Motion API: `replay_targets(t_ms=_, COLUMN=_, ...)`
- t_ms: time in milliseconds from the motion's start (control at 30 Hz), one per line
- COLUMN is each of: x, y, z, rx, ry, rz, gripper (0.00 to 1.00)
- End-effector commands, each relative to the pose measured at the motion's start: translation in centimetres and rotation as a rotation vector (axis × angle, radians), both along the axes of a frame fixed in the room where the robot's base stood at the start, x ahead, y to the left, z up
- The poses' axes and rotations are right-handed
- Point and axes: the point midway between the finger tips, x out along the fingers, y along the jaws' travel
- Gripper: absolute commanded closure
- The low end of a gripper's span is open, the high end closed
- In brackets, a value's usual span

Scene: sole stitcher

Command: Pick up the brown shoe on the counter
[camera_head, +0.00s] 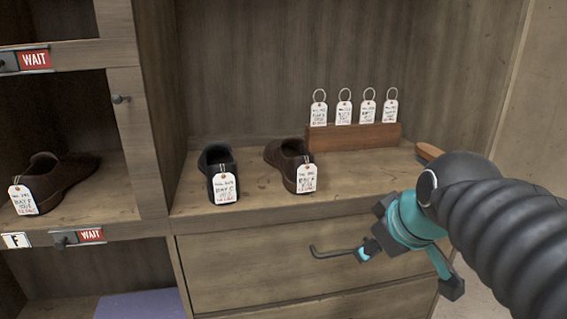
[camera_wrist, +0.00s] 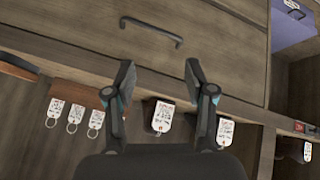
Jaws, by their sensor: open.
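The brown shoe (camera_head: 285,158) stands on the wooden counter (camera_head: 350,183) in the head view, with a white tag on its near end. A black shoe (camera_head: 216,160) with a white tag stands just left of it. My gripper (camera_head: 411,268) is open and empty, right of and nearer than the brown shoe, in front of the drawers. In the wrist view my open gripper (camera_wrist: 159,75) has its fingers spread with nothing between them.
A wooden block (camera_head: 355,137) with several ringed tags stands at the counter's back right. A wooden-backed item (camera_head: 428,152) lies partly behind my arm. Another dark brown shoe (camera_head: 68,174) sits in the left cubby. A drawer handle (camera_head: 335,252) juts out below the counter.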

Motion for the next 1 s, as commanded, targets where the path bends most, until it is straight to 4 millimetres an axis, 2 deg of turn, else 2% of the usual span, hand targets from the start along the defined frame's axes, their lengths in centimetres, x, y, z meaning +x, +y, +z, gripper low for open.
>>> replay_targets(t_ms=33, x=2.2, y=1.1, z=0.9, rx=-0.044, ry=-0.039, rz=0.1, gripper=0.46)
replay_targets(t_ms=300, x=12.0, y=6.6, z=7.5, rx=-0.337, ry=-0.299, rz=0.612, gripper=0.46)
replay_targets(t_ms=400, x=15.2, y=8.6, z=9.5, rx=-0.453, ry=-0.399, rz=0.767, gripper=0.46)
replay_targets(t_ms=500, x=17.5, y=10.1, z=11.0, rx=-0.551, ry=-0.48, rz=0.881, gripper=0.46)
replay_targets(t_ms=600, x=18.9, y=11.2, z=12.0, rx=-0.621, ry=-0.537, rz=0.954, gripper=0.46)
replay_targets(t_ms=767, x=20.1, y=12.0, z=12.7, rx=-0.678, ry=-0.579, rz=1.01, gripper=0.46)
replay_targets(t_ms=1000, x=22.6, y=13.3, z=11.0, rx=-0.686, ry=-0.581, rz=1.02, gripper=0.46)
